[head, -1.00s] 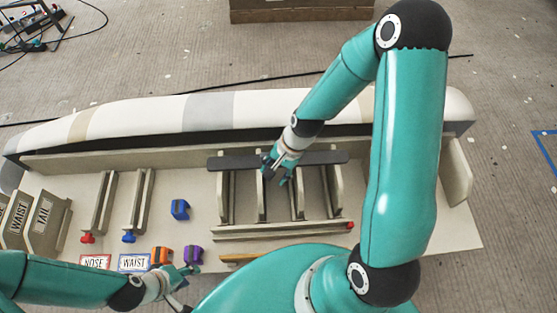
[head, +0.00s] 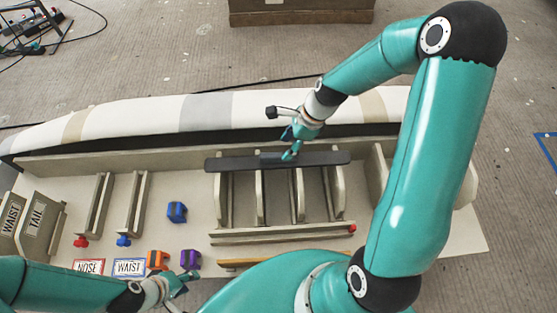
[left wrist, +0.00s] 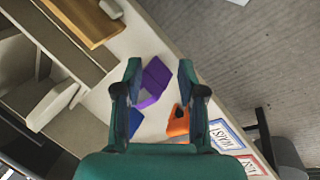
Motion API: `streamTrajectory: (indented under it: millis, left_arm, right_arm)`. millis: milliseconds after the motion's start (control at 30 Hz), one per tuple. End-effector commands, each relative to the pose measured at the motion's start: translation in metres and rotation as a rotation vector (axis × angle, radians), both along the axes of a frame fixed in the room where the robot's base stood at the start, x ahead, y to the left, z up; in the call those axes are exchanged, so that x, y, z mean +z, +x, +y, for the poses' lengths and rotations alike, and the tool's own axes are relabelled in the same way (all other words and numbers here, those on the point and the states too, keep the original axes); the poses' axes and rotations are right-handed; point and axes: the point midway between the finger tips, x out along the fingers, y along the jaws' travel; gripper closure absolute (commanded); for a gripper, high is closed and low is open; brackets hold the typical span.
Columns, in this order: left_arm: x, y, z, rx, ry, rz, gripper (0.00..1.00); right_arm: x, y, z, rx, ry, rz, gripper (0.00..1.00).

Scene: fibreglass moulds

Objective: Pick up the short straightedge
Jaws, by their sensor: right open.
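A dark grey straight bar, which looks like the short straightedge (head: 235,163), lies across the tops of the upright ribs in the head view. My right gripper (head: 290,150) is open over the middle of the bar, its fingers pointing down. I cannot tell whether they touch it or straddle it. My left gripper (head: 189,277) is at the bench's front edge, away from the bar. In the left wrist view the left gripper (left wrist: 159,75) is open with nothing between its fingers.
A purple block (head: 190,259), an orange block (head: 157,260) and a blue block (head: 177,212) sit on the bench. Labels NOSE (head: 88,267) and WAIST (head: 129,267) lie at the front. Upright ribs (head: 222,200) crowd below the bar. A long padded form (head: 150,121) lies behind.

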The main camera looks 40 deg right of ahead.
Motion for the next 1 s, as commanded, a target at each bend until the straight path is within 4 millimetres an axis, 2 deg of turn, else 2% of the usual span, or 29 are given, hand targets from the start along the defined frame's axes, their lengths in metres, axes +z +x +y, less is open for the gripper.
streamTrajectory:
  millis: [33,267,600,1000]
  left_arm:
    - [-0.001,0.000,0.000,0.000,0.000,0.000,0.60]
    - [-0.002,0.000,0.000,0.000,0.000,0.000,0.60]
    - [-0.007,0.000,0.000,0.000,0.000,0.000,0.60]
    - [-0.007,0.000,0.000,0.000,0.000,0.000,0.60]
  right_arm:
    - [-0.007,0.001,0.003,0.002,0.001,0.002,0.48]
    - [-0.018,0.004,0.007,0.002,0.001,0.001,0.48]
    - [-0.057,0.017,0.022,0.000,0.000,0.001,0.48]
    - [-0.060,0.018,0.022,0.000,-0.001,0.000,0.48]
